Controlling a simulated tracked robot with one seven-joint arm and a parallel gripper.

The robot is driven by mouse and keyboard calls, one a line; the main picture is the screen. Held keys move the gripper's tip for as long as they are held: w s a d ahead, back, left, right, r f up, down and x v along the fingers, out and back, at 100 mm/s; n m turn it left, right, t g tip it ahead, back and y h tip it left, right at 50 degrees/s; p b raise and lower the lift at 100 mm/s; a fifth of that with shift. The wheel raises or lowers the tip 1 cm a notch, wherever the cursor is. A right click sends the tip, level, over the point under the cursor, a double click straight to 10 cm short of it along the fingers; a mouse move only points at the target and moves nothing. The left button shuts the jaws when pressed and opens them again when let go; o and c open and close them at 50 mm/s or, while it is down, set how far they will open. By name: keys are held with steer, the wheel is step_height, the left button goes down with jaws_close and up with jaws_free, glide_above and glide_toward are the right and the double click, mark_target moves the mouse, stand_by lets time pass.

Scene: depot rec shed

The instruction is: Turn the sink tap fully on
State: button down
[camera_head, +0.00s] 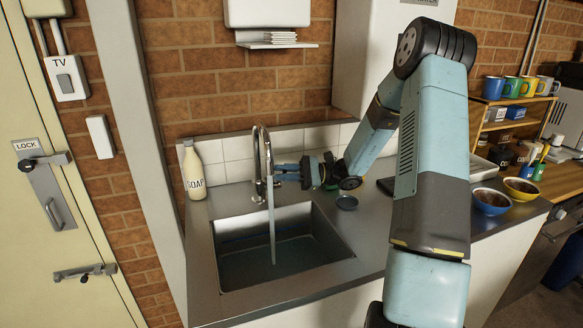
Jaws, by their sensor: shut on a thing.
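The sink tap (257,160) is a tall metal gooseneck at the back edge of the steel sink (232,285). A thin, pale stream of water (272,232) runs from its spout down into the basin. My gripper (284,172) reaches in from the right, with its fingers pointing left at the tap, just right of the gooseneck. It is shut on the tap's handle, which is mostly hidden between the fingers. How far the handle is turned cannot be made out.
A soap bottle (193,172) stands left of the tap. Two bowls (490,201) stand farther right on the counter. Mugs (511,87) line a shelf at right.

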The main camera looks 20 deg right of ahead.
steer(key=shift+s+f+n, duration=0.3)
steer(key=shift+f+n, duration=0.05)
steer(key=shift+n, duration=0.15)
steer(key=shift+d, duration=0.1)
steer(key=c, duration=1.2)
jaws_free()
steer(key=d, duration=0.4)
steer(key=d+f, duration=0.1)
steer(key=d, duration=0.4)
steer(key=s+d+f, duration=0.1)
steer(key=d, duration=0.3)
steer(key=shift+d, duration=0.35)
